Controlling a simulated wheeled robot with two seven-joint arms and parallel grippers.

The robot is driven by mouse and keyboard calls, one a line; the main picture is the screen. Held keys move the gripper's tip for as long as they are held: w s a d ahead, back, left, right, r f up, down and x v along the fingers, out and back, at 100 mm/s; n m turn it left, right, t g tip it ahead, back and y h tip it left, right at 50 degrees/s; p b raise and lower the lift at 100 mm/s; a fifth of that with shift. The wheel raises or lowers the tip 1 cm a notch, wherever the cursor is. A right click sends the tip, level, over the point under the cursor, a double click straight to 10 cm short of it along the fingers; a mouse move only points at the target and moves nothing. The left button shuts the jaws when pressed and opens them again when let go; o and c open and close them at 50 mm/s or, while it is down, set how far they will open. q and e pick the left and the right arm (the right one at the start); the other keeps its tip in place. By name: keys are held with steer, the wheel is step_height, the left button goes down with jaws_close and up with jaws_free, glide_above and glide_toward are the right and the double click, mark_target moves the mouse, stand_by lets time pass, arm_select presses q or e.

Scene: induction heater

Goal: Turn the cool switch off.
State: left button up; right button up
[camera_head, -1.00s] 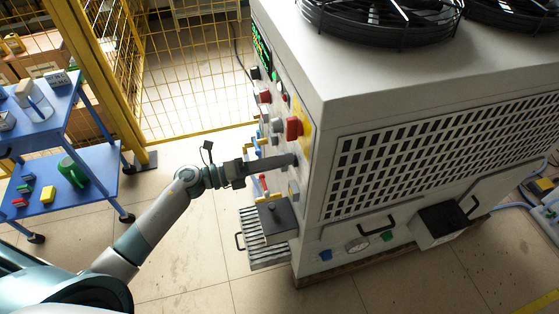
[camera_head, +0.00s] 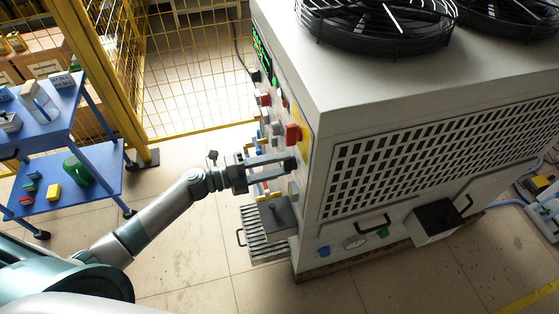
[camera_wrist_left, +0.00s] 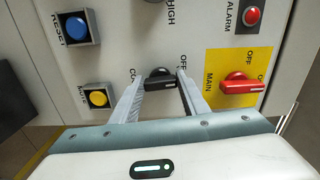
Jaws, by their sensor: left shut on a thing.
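The cool switch (camera_wrist_left: 160,79) is a black rotary knob with a light pointer mark on the heater's control panel. Its label is partly covered by a finger, with only "CO" readable. My left gripper (camera_wrist_left: 157,82) has one finger on each side of this knob in the left wrist view and is shut on it. In the head view, my left gripper (camera_head: 291,162) reaches the panel on the heater's left face, below the red main switch (camera_head: 293,134). The knob is mostly hidden there by the fingers. My right gripper is not in view.
The red main switch (camera_wrist_left: 238,84) on its yellow plate is close right of the fingers. A blue button (camera_wrist_left: 76,28) and a yellow button (camera_wrist_left: 98,97) are to the left. A red alarm button (camera_wrist_left: 252,16) is at upper right. A blue cart (camera_head: 75,160) stands at left.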

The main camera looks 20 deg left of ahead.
arm_select(q)
steer(key=shift+n, duration=0.4)
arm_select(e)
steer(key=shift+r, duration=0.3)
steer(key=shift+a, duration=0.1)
arm_select(q)
steer(key=o, duration=1.1)
steer(key=shift+c, duration=0.2)
steer(key=b+v, duration=0.5)
steer(key=v, duration=1.2)
steer(key=shift+a, duration=0.2)
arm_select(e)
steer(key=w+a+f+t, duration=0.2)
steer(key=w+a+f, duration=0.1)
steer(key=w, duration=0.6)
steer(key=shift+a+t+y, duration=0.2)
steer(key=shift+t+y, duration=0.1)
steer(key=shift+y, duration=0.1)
